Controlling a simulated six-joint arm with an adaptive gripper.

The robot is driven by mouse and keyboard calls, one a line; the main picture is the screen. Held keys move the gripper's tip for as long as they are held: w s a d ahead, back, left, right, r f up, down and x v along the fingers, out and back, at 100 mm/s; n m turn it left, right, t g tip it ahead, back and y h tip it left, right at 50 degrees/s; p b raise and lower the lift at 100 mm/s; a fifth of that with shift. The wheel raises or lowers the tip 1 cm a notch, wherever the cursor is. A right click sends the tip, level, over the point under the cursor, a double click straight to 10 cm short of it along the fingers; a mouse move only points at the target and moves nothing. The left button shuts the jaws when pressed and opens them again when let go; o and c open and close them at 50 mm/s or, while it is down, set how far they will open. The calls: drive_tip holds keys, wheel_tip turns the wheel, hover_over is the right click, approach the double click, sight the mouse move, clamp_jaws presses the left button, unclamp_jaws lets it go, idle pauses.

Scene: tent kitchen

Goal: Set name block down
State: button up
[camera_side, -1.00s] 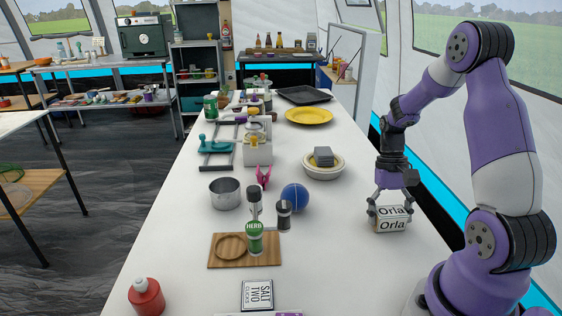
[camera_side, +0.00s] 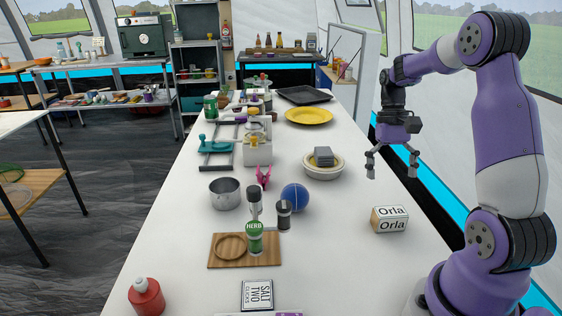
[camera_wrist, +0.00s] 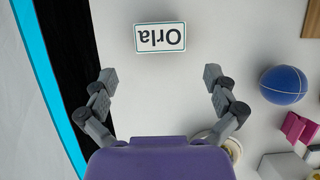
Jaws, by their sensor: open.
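The name block (camera_side: 390,220), a small block with "Orla" on its white faces and a wooden-looking side, rests on the white table near its right edge. It also shows in the wrist view (camera_wrist: 160,37), upside down, beyond the fingertips. My gripper (camera_side: 392,176) is open and empty, raised above the table and behind the block in the side view. In the wrist view its two fingers (camera_wrist: 159,76) are spread wide with bare table between them. Nothing touches the block.
A blue ball (camera_side: 295,198) and a dark-topped shaker (camera_side: 284,215) stand left of the block. A cream bowl (camera_side: 324,172) with a grey block (camera_side: 323,156) in it stands farther back. The table around the name block is clear. The table's right edge is close by.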

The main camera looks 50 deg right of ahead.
drive_tip(key=w+a+r+n+t+h, duration=0.3)
drive_tip(key=a+r+n, duration=0.1)
drive_tip(key=a+r, duration=0.35)
drive_tip(key=s+a+n+t, duration=0.3)
drive_tip(key=a+n+t, duration=0.2)
drive_tip(key=a, duration=0.6)
drive_tip(key=shift+a+r+t, duration=0.15)
drive_tip(key=shift+r+t, duration=0.05)
drive_tip(key=shift+t, duration=0.2)
